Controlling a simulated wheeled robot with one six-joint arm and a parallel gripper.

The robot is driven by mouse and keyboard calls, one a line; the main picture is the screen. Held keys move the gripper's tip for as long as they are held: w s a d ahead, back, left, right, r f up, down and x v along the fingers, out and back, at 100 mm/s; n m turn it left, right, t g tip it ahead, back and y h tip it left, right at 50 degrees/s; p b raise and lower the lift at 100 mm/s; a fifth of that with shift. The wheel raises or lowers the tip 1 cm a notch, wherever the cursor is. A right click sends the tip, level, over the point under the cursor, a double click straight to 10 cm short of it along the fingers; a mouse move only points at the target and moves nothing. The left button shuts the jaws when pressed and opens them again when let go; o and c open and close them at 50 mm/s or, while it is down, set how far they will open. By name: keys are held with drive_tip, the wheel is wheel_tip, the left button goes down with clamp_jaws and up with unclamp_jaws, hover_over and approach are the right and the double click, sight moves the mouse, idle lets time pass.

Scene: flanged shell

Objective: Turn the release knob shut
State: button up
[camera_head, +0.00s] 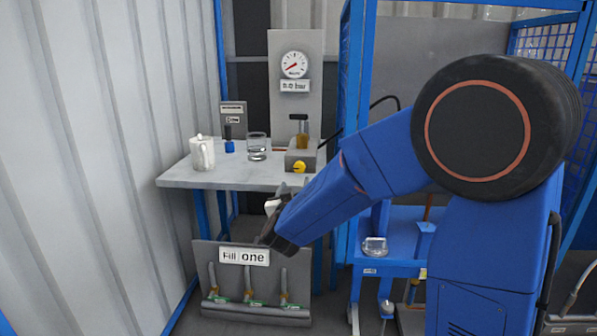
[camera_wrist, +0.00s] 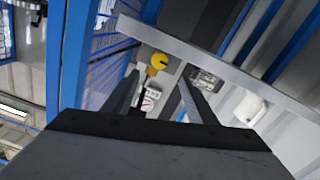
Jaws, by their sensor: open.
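The yellow round knob (camera_head: 299,167), which I take to be the release knob, sits on the front of a small grey block (camera_head: 303,158) at the table's right end. It has a dark notch or mark; I cannot tell how far it is turned. In the wrist view the yellow knob (camera_wrist: 157,61) shows beyond and between the fingertips. My gripper (camera_head: 284,192) is below and in front of the knob, at the table's front edge. In the wrist view my gripper (camera_wrist: 161,76) has its two fingers apart with nothing held, and it does not touch the knob.
A white jug (camera_head: 202,153) and a glass (camera_head: 256,147) stand on the grey table (camera_head: 215,178). A gauge (camera_head: 294,65) is on the panel behind. A board labelled "Fill one" (camera_head: 245,257) with several valves stands below. Blue frame posts (camera_head: 350,100) rise close at right.

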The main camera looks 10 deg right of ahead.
sight(299, 169)
drive_tip(key=x, duration=1.3)
drive_tip(key=c, duration=1.1)
